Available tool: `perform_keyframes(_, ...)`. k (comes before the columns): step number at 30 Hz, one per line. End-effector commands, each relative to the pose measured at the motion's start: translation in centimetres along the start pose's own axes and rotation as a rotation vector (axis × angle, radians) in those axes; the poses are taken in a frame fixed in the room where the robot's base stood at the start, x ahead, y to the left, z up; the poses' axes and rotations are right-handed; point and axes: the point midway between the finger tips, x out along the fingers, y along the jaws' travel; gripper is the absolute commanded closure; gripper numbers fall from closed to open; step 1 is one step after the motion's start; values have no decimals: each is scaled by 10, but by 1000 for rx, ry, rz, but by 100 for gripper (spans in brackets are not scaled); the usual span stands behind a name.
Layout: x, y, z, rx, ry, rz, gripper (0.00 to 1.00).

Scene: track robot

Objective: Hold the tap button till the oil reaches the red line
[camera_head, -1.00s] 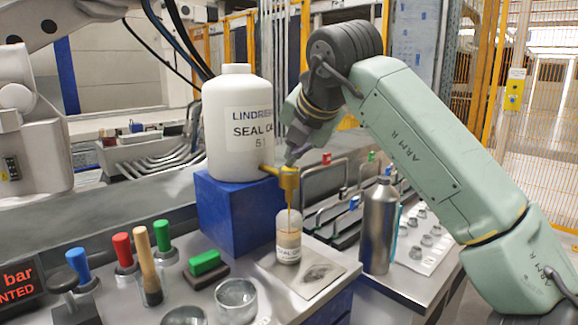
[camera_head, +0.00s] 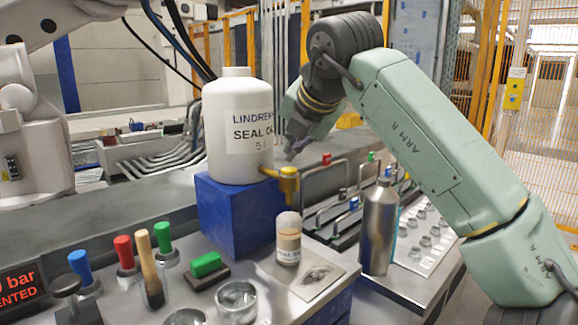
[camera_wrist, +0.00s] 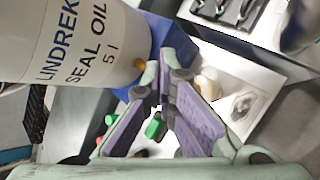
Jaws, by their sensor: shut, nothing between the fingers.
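A yellow tap (camera_head: 289,183) juts from the foot of the big white "SEAL OIL 5 l" container (camera_head: 238,155), which stands on a blue block (camera_head: 238,215). No oil stream shows between tap and bottle. I cannot make out the red line. My gripper (camera_head: 294,150) is shut and empty, a little above the tap and apart from its button. In the wrist view its purple fingers (camera_wrist: 164,88) partly hide the tap and block.
A metal flask (camera_head: 380,230) stands right of the bottle. A light plate with a dark stain (camera_head: 320,274) lies beside the bottle. Handled racks are behind.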

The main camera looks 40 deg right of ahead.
Motion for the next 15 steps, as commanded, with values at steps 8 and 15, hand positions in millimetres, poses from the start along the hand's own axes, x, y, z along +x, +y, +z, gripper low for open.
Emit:
perform_keyframes(8, -2, 1, 1, 0, 0, 0, 100)
perform_keyframes(15, -17, 13, 12, -1, 0, 0, 100)
